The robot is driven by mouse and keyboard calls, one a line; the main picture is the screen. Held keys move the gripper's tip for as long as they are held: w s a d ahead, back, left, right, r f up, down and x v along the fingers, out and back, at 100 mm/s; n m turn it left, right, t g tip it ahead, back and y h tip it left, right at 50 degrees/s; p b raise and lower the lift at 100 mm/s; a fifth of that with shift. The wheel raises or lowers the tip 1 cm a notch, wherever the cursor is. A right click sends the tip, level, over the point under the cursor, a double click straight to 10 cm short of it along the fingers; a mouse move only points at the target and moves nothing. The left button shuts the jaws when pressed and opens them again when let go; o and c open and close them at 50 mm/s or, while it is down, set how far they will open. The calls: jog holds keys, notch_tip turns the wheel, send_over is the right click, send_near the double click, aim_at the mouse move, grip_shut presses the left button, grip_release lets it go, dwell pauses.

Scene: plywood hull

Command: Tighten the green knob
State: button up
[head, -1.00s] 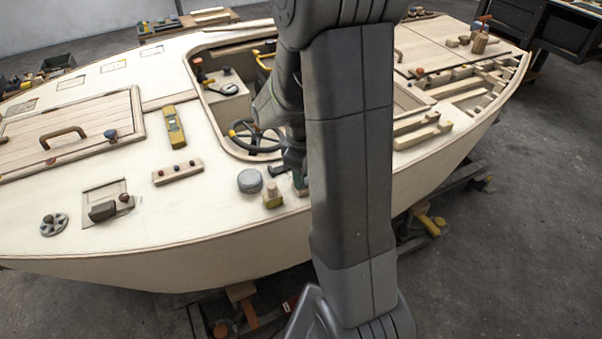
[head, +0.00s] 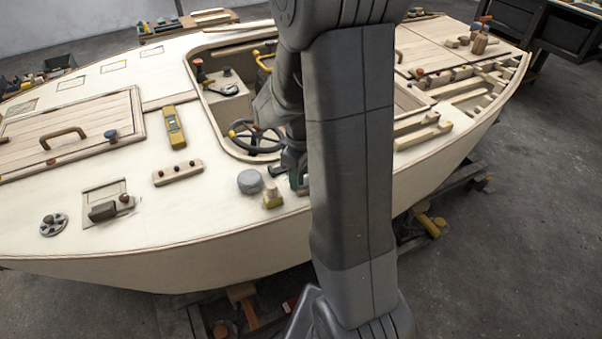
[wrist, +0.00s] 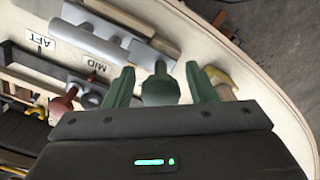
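The green knob (wrist: 160,88) shows in the wrist view, dark green and rounded, with a grey stem and flat grey plate (wrist: 146,53) beyond it. My gripper (wrist: 161,88) is open, with one green finger on each side of the knob and a narrow gap visible on both sides. I cannot tell how deep the fingertips reach along the knob. In the head view my gripper (head: 297,180) is low over the deck edge, partly hidden by my arm, and the green knob cannot be made out there.
A red knob (wrist: 62,106) lies left of my gripper, near the AFT and MID labels. A yellow-and-wood piece (wrist: 219,82) is close to the right finger. A grey round cap (head: 250,181) and a wood block (head: 272,196) stand on the deck nearby.

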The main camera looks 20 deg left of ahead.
notch_tip(320, 180, up, 14)
jog(key=shift+p, duration=0.45)
jog(key=shift+f, duration=0.15)
notch_tip(320, 180, down, 13)
jog(key=n+b, duration=1.3)
jog(key=b, duration=0.2)
jog(key=shift+f+b, duration=0.2)
jog(key=shift+b, duration=0.15)
jog(key=c, duration=1)
